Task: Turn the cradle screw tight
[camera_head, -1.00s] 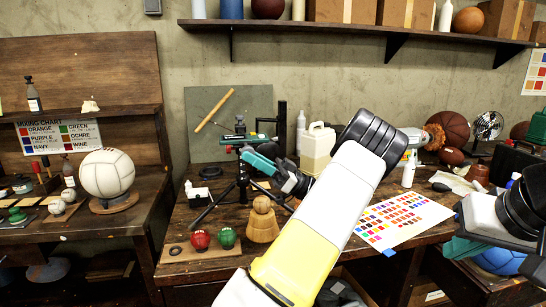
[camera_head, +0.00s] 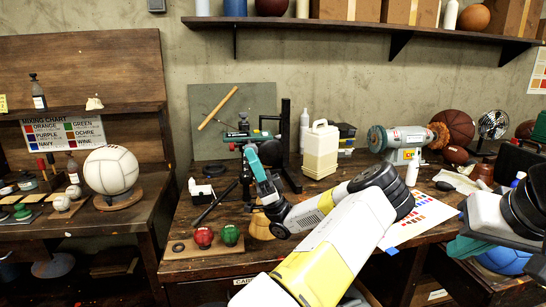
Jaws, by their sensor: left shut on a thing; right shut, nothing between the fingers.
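A tripod-like stand (camera_head: 246,178) on the bench carries a cradle with a green and dark tool (camera_head: 243,138) lying across it. The cradle screw is too small and hidden to make out clearly. My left gripper (camera_head: 248,149) has its teal fingers up against the cradle just below the tool. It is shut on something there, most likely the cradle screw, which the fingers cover. My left arm hides part of the stand and bench. My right gripper (camera_head: 466,246) is low at the right, shut and empty, away from the stand.
A red ball (camera_head: 203,237) and a green ball (camera_head: 230,234) sit on a board in front of the stand. A cream jug (camera_head: 320,150) stands to its right. A colour chart (camera_head: 418,222) lies beyond my arm, with a grinding machine (camera_head: 400,140) behind.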

